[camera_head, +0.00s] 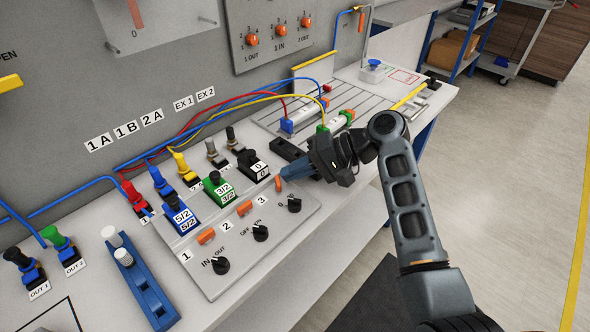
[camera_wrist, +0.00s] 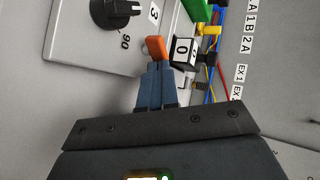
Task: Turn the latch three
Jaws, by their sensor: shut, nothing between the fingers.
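Latch three is a small orange lever beside the label 3 on the grey sloped panel. In the head view its orange end (camera_head: 279,184) shows just at my fingertips. In the wrist view the latch (camera_wrist: 156,47) stands directly in front of my fingers. My gripper (camera_head: 287,171) has its blue fingers closed together and empty; they also show in the wrist view (camera_wrist: 155,70). The fingertips are at the latch, but I cannot tell whether they touch it. Latch two (camera_head: 244,208) and latch one (camera_head: 206,236) sit further left on the same panel.
A black valve block marked 0 (camera_head: 253,164) stands close behind latch three, also in the wrist view (camera_wrist: 184,50). A black knob (camera_head: 294,204) is in front of it. Green and blue valve blocks, hoses and cables lie left and behind. Open floor is to the right.

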